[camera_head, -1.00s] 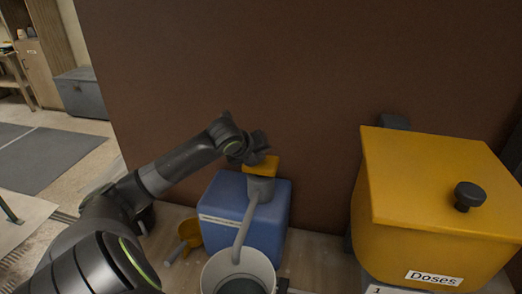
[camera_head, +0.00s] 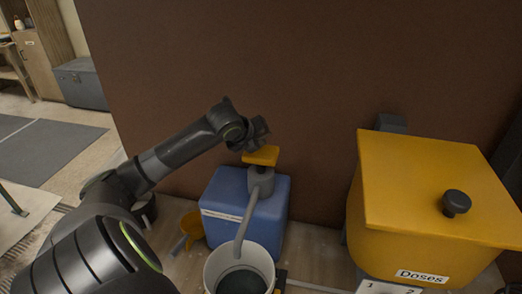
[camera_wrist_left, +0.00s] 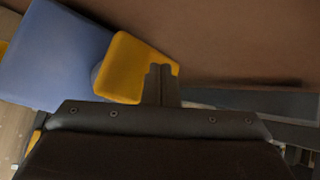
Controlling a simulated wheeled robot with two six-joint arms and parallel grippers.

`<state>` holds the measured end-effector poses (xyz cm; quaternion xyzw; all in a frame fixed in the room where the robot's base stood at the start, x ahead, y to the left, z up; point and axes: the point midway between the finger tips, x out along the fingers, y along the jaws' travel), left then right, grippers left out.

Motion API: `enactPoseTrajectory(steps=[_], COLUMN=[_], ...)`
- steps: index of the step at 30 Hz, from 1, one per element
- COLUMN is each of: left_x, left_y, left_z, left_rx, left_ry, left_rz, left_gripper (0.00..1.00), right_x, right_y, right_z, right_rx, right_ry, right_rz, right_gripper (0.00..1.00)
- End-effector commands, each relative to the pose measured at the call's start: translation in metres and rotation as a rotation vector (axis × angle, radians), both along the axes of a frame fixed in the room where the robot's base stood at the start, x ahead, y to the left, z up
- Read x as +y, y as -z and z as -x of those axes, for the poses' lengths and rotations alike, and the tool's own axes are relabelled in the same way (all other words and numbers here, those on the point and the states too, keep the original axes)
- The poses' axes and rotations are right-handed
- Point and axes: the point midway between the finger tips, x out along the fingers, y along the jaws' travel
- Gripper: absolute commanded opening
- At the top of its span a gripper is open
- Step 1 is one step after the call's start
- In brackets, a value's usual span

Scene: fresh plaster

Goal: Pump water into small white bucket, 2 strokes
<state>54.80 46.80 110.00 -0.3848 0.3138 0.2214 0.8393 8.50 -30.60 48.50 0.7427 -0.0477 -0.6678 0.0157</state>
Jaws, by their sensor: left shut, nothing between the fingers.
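The blue water container (camera_head: 222,190) stands against the brown wall, with a grey pump and a yellow pump head (camera_head: 262,156) on top. A grey spout (camera_head: 246,220) runs down from the pump into the small white bucket (camera_head: 213,265). The bucket stands upright in front of it; the inside looks dark grey, and I cannot tell the water level. My left gripper (camera_head: 262,143) is shut and empty just above the yellow head. In the left wrist view its fingertips (camera_wrist_left: 160,72) overlap the yellow head (camera_wrist_left: 125,65); contact is unclear. My right gripper is not in view.
A large yellow bin (camera_head: 400,210) labelled "Doses", with a black knob (camera_head: 456,203), stands at the right. A numbered white card (camera_head: 375,287) is below it. A small orange scoop-like thing (camera_head: 191,228) lies left of the blue container. Wall space above the pump is clear.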

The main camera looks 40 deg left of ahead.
Motion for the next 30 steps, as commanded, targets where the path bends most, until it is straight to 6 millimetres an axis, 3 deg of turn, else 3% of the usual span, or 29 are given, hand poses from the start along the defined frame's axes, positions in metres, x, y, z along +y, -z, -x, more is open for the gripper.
enactPoseTrajectory(steps=[16, 30], left_x=[0.0, 0.0], left_y=[-0.05, -0.05], left_z=[0.0, 0.0], left_rx=[-0.001, -0.001], left_ry=[0.001, 0.001], left_rz=[0.0, 0.0], left_gripper=[0.0, 0.0], right_x=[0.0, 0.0], right_y=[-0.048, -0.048], right_z=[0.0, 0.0], right_rx=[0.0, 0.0], right_ry=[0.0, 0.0], right_rz=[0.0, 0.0], right_gripper=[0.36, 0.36])
